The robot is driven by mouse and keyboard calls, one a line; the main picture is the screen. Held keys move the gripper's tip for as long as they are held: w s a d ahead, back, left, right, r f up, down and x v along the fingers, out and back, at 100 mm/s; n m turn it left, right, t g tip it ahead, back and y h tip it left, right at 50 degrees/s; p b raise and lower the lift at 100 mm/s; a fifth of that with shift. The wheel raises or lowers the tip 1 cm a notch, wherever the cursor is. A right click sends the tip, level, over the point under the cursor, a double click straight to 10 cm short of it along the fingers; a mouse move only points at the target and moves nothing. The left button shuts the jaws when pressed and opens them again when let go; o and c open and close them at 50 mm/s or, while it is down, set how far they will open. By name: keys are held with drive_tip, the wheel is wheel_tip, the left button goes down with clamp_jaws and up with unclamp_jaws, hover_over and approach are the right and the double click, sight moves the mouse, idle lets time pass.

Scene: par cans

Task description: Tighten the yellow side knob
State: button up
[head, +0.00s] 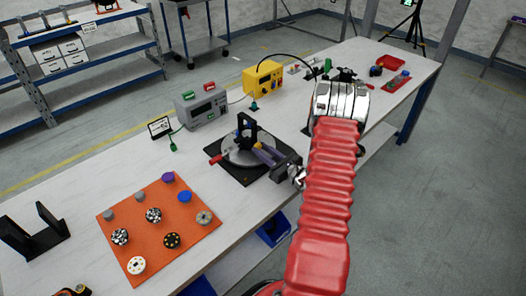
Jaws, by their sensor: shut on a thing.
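A fixture with a round silver plate (238,158) and a black upright bracket (246,130) stands on a black square mat (226,172) in the middle of the bench. A red handle (215,159) sticks out on its left. My gripper (260,150) reaches in from the right, its fingers at the right side of the bracket. It is shut on a small part there, which seems to be the yellow side knob (258,145); only a speck of yellow shows, and the fingers hide the rest.
An orange mat (150,240) with several round parts lies at the front left, beside a black U-shaped bracket (35,238). A grey instrument (201,106) and a yellow box (263,80) stand behind the fixture. A red tray (391,63) sits at the far right end.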

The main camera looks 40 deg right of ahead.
drive_tip(key=shift+m, duration=1.9)
drive_tip(key=o, duration=1.1)
drive_tip(key=s, duration=1.3)
drive_tip(key=shift+s+d, duration=0.15)
drive_tip(key=shift+s, duration=0.25)
